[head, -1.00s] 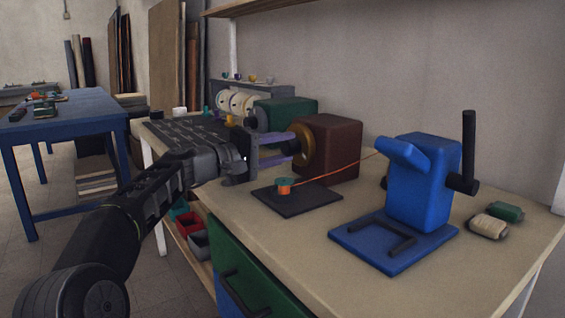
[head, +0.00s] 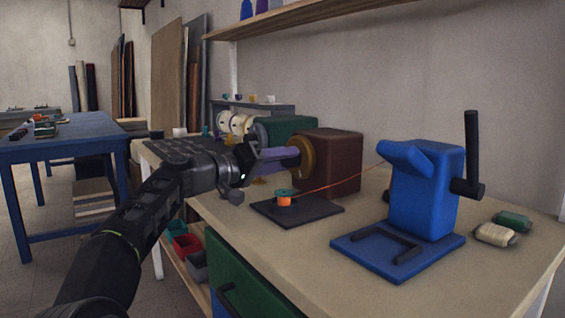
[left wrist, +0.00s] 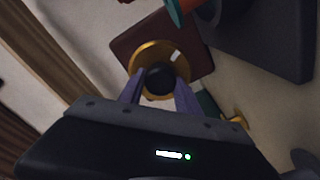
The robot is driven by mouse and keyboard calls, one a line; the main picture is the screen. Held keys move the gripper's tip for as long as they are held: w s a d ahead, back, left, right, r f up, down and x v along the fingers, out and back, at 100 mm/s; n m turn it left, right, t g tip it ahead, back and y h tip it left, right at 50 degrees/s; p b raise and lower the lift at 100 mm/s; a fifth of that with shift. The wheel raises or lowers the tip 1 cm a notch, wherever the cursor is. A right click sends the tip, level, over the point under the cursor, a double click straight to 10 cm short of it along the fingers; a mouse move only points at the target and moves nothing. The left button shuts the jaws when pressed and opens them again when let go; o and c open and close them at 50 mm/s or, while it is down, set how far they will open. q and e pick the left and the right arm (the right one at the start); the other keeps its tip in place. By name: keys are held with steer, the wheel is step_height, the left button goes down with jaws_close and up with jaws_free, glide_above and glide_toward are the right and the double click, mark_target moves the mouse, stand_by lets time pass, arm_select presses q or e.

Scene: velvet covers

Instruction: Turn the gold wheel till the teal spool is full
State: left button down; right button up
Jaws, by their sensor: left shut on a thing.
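The gold wheel (head: 307,158) is on the side of a brown box (head: 340,165). It also shows in the left wrist view (left wrist: 178,55), with a dark round knob (left wrist: 160,79) in front of it. My left gripper (head: 294,157) has its purple fingers on either side of that knob and is shut on it. The teal spool (head: 284,191) stands on a black plate (head: 318,208), with orange thread wound around it. How full it is cannot be judged exactly. An orange thread (head: 345,180) runs from it toward the blue machine. My right gripper is not in view.
The blue machine (head: 425,190) with a black crank stands on the right of the bench. Green (head: 514,221) and cream (head: 495,234) spools lie beside it. A green box (head: 287,128) is behind the wheel.

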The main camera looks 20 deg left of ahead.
arm_select(q)
steer(key=shift+f, duration=0.1)
steer(key=c, duration=0.9)
jaws_free()
steer(key=shift+o, duration=0.2)
steer(key=v, duration=0.7)
steer(key=shift+a, duration=0.1)
steer(key=shift+s+a, duration=0.15)
steer(key=shift+s, duration=0.15)
